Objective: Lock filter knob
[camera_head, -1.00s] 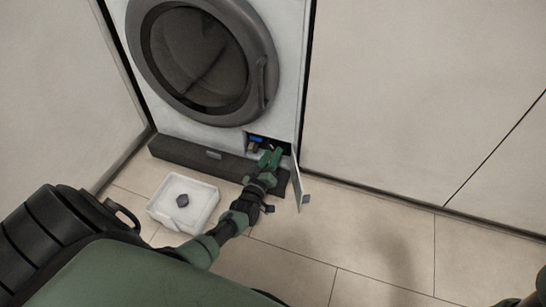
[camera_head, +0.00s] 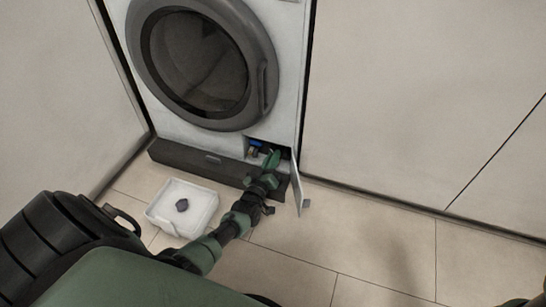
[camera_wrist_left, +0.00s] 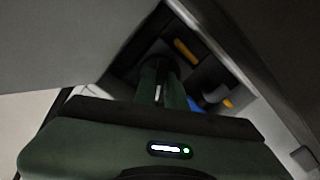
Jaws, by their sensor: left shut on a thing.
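The filter compartment (camera_head: 254,141) is a small opening at the bottom right of the white washing machine (camera_head: 190,128). My left gripper (camera_head: 274,157) reaches into it. In the left wrist view, its green fingers (camera_wrist_left: 158,84) are shut on a dark round part, which looks like the filter knob (camera_wrist_left: 157,64). The fingers hide most of the knob, and its angle cannot be told. A blue part (camera_head: 256,144) sits left of the fingers in the head view.
The compartment's small flap (camera_head: 299,187) stands open to the right of my left arm. A white tray (camera_head: 160,221) with a dark lump (camera_head: 182,205) in it sits on the floor at left. A dark plinth (camera_head: 185,155) runs under the machine. The floor at right is clear.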

